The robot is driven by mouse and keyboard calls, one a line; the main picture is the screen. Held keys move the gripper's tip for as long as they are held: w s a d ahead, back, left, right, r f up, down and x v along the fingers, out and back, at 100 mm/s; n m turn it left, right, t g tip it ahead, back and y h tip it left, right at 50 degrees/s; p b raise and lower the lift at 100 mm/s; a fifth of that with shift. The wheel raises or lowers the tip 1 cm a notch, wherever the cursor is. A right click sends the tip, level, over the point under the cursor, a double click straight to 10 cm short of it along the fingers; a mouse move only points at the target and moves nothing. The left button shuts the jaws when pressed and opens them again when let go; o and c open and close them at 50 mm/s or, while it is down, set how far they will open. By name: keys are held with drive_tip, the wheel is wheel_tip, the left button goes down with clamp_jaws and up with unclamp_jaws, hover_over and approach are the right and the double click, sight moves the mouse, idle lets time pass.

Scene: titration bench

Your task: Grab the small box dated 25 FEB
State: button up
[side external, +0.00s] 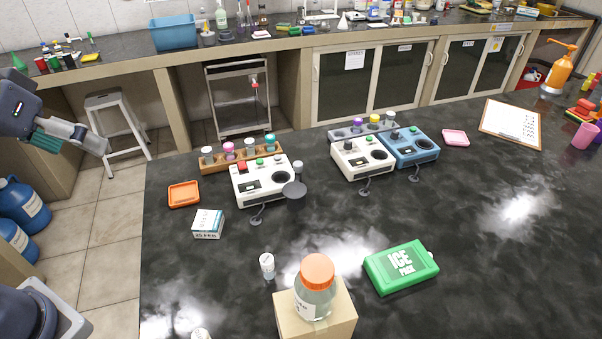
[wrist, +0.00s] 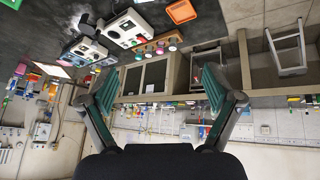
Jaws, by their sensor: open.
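A small white box with a blue-marked top (side external: 208,223) sits on the dark bench near its left side, in front of the orange tray. Dark print shows on its front face, but I can read it only in part. My gripper (side external: 106,143) is at the far left of the side view, raised, to the left of the bench and apart from the box. In the wrist view my gripper (wrist: 158,92) has its two green-padded fingers spread wide with nothing between them. The box is not clearly visible in the wrist view.
An orange tray (side external: 184,194) lies behind the box. A white stirrer device (side external: 262,182) stands to its right, with a wooden vial rack (side external: 240,155) behind. A small white vial (side external: 267,265), a lidded jar on a cardboard box (side external: 341,312) and a green ice pack (side external: 401,268) stand further front.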

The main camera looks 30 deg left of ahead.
drive_tip(key=w+d+f+n+g, duration=0.2)
drive_tip(key=w+f+n, duration=0.1)
drive_tip(key=w, duration=0.5)
drive_tip(key=m+g, duration=0.1)
drive_tip(key=g, duration=0.2)
hover_over(207, 219)
drive_tip(key=s, duration=0.2)
drive_tip(key=shift+y, duration=0.3)
drive_tip(key=f, duration=1.3)
drive_tip(key=d+f, duration=0.1)
drive_tip(key=f, duration=0.6)
drive_tip(key=shift+f, duration=0.25)
drive_tip(key=shift+w+a+f, duration=0.15)
drive_tip(key=shift+w+f, duration=0.2)
drive_tip(key=shift+f, duration=0.6)
drive_tip(key=shift+w+a+f, duration=0.2)
drive_tip(key=shift+w+f, duration=0.1)
drive_tip(key=shift+f, duration=0.65)
drive_tip(key=shift+w+a+f, duration=0.15)
drive_tip(key=shift+w+f, duration=0.2)
drive_tip(key=shift+f, duration=0.6)
drive_tip(key=c, duration=1.2)
